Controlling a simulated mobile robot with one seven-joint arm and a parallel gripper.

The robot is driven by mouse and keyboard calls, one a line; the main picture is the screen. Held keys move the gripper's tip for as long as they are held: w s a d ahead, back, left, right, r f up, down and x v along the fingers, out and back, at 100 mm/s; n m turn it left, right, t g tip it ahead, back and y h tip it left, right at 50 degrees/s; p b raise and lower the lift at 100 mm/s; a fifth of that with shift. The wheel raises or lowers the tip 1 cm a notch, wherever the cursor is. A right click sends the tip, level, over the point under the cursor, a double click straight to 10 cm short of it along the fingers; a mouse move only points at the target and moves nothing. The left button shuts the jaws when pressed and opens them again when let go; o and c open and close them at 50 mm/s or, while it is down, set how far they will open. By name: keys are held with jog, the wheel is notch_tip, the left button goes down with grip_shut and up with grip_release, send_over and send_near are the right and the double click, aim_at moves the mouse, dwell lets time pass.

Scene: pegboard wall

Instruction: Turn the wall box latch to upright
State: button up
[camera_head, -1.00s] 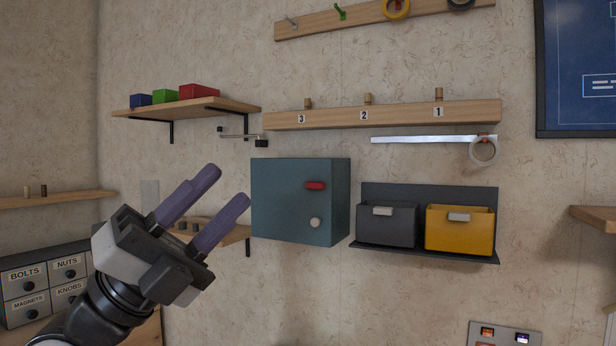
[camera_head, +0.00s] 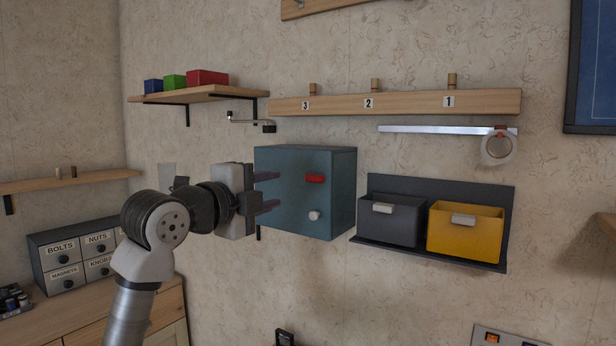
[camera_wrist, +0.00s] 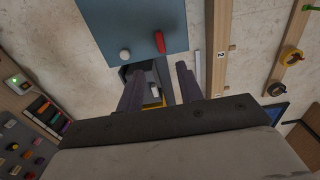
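The wall box (camera_head: 280,195) is a teal cabinet on the wall, with its front facing me. Its red latch (camera_head: 315,179) lies horizontal on the upper front, and a round pale knob (camera_head: 314,215) sits below it. In the wrist view the box (camera_wrist: 130,20) is at the top, with the red latch (camera_wrist: 160,42) and the knob (camera_wrist: 125,54) clear of my fingers. My gripper (camera_head: 272,191) is at the left side of the box in the head view, its purple fingers apart and empty. The wrist view also shows the gap between the fingertips (camera_wrist: 158,78). Contact with the box cannot be told.
Right of the box, a dark rack holds a grey bin (camera_head: 390,222) and a yellow bin (camera_head: 465,235). A numbered peg rail (camera_head: 420,103) runs above. A wall shelf (camera_head: 200,94) with coloured boxes and a metal hook (camera_head: 250,122) are at upper left.

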aim_at(312, 179)
jog(key=p+x, duration=0.4)
jog(key=x, duration=0.7)
jog(key=shift+w+d+r, duration=0.1)
jog(key=shift+w+d+p, duration=0.35)
jog(key=shift+w+p, duration=0.05)
jog(key=shift+w, duration=0.15)
jog(key=shift+c, duration=0.5)
grip_shut()
